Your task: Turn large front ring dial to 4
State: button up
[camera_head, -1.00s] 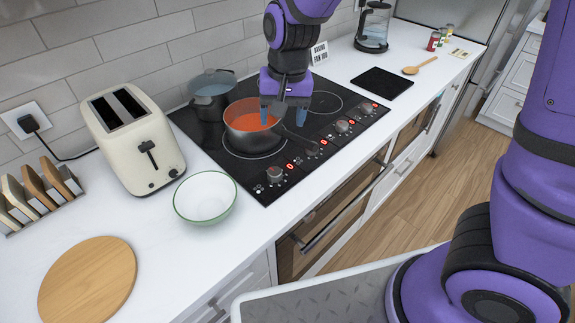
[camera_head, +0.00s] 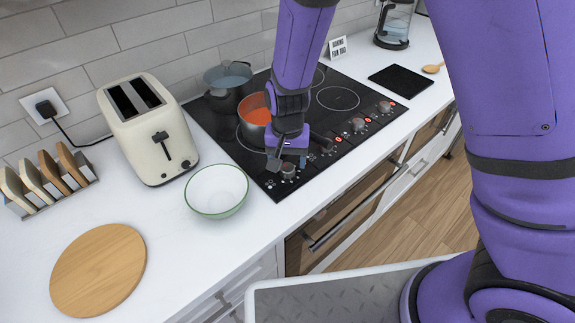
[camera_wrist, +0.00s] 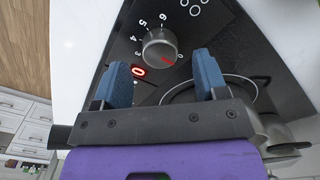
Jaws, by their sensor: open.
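The nearest dial (camera_head: 288,171) is a grey round knob at the front left corner of the black cooktop (camera_head: 222,131). In the wrist view this dial (camera_wrist: 160,47) has a red line pointing to the lower right, towards the 0 mark. The numbers 3 to 6 curve around its left and upper side, and a red display (camera_wrist: 139,72) beside it reads 0. My gripper (camera_head: 289,160) is just above the dial, pointing down. In the wrist view its blue fingertips (camera_wrist: 161,62) are apart, one to each side of the dial, with visible gaps.
More dials (camera_head: 358,124) line the front edge to the right. A white bowl (camera_head: 216,205) and a toaster (camera_head: 150,130) stand left.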

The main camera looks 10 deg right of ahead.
aim_at(287, 170)
jog(key=shift+f, duration=1.45)
jog(key=c, duration=0.9)
